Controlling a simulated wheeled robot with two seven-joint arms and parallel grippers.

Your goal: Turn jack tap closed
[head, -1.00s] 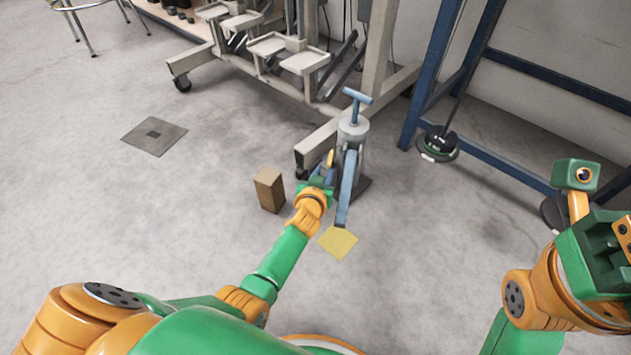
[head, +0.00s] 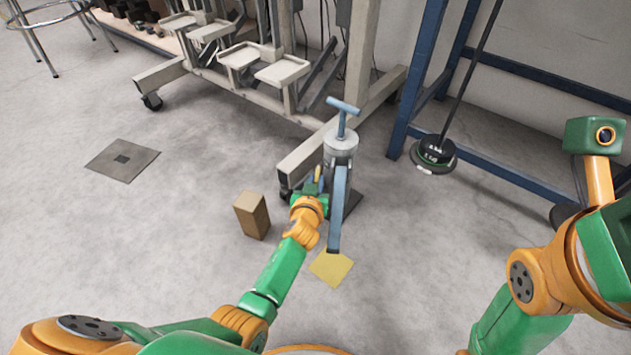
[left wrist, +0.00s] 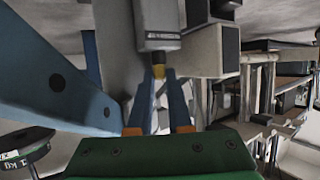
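The jack (head: 340,143) stands upright on the floor, a grey cylinder with a blue T-handle (head: 344,106) on top and a long blue lever (head: 339,205) in front. My left gripper (head: 314,184) is beside the jack, left of the lever. In the left wrist view its two blue fingers (left wrist: 160,80) are against both sides of the tap, shut on it. The tap's root is partly hidden. My right gripper's fingers are out of view.
A brown block (head: 252,215) stands left of my left forearm. A yellow square (head: 331,267) lies on the floor by the lever's lower end. A grey wheeled frame (head: 300,160) is close behind the jack. A blue rack (head: 500,170) stands to the right.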

